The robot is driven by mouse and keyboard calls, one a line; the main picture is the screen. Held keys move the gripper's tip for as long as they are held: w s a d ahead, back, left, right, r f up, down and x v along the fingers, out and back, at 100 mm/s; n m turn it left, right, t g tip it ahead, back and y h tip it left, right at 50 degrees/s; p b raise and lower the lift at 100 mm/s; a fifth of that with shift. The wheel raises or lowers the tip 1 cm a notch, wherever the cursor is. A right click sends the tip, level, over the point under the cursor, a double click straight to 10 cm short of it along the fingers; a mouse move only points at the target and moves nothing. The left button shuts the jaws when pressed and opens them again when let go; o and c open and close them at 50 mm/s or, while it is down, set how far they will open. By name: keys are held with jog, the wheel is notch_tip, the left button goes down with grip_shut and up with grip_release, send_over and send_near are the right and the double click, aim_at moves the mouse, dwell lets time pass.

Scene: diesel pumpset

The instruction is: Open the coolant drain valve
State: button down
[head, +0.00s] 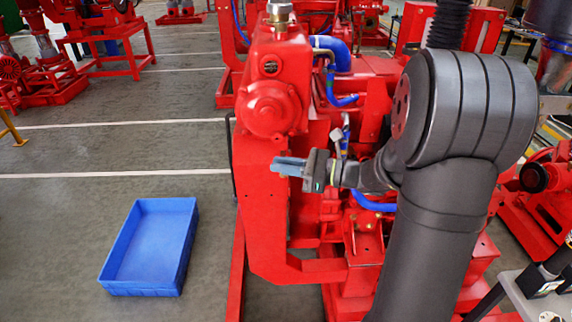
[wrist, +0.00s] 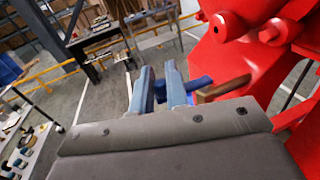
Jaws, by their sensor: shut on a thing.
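My gripper (head: 278,164) is in front of the red engine (head: 270,130) in the head view, its fingers pointing left. In the wrist view my gripper (wrist: 159,76) has a finger on each side of a narrow blue piece, and it is shut on it. This looks like the handle of the coolant drain valve (wrist: 222,89), whose brass-coloured part shows right of the fingers, beside a blue part. The base of the valve is partly hidden behind my gripper body. The valve cannot be made out in the head view.
An empty blue tray (head: 150,245) lies on the floor left of the engine. Blue hoses (head: 335,50) run along the engine's right side, near my arm. Red engine parts (wrist: 260,40) are close on the right in the wrist view.

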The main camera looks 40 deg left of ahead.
jog(key=c, duration=1.5)
grip_release()
jog(key=v, duration=1.7)
jog(key=shift+w+d, duration=0.1)
jog(key=shift+d, duration=0.05)
jog(key=shift+r, duration=0.1)
jog(key=x, duration=1.7)
